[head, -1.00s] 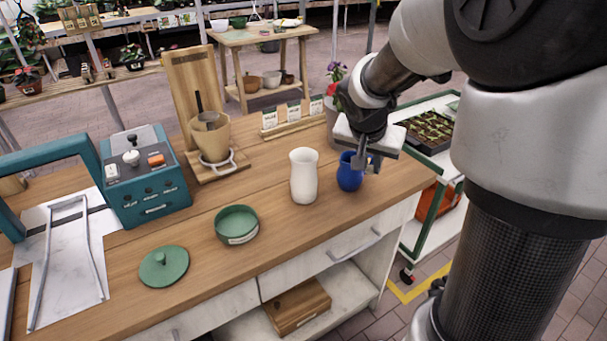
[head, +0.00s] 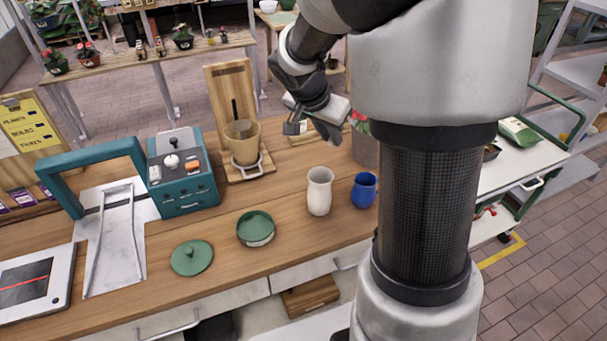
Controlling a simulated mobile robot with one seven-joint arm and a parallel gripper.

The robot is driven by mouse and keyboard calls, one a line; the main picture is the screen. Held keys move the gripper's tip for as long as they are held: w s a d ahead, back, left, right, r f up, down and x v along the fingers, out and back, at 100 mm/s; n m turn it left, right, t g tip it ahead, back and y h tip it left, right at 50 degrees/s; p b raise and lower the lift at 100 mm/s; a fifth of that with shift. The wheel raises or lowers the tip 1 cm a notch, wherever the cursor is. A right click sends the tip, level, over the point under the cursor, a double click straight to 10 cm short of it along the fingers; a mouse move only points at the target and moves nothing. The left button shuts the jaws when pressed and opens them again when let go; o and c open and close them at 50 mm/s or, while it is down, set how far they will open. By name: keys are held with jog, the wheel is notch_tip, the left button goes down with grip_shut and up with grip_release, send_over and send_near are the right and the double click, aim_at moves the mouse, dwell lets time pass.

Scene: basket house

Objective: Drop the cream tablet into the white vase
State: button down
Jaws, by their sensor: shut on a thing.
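The white vase (head: 319,192) stands upright on the wooden workbench, with its open mouth facing up. My gripper (head: 307,130) is raised in the air, above the vase and slightly left of it in the picture. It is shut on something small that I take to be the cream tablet. The tablet itself cannot be made out between the fingers, and I see no tablet on the bench.
A blue cup (head: 364,190) stands close to the right of the vase. A green dish (head: 256,229) and a green lid (head: 191,258) lie to the left. A teal machine (head: 183,173) and a wooden stand with a tan cup (head: 242,145) are farther back.

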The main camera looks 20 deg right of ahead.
jog(key=shift+w+a+f+b, duration=0.15)
jog(key=shift+f+b, duration=0.4)
jog(key=shift+f, duration=0.8)
jog(key=shift+a+f+b, duration=0.1)
jog(key=shift+f+b, duration=0.4)
jog(key=shift+f, duration=0.85)
jog(key=c, duration=1.6)
grip_release()
jog(key=v, duration=1.7)
jog(key=shift+r+b, duration=0.2)
jog(key=shift+b, duration=0.2)
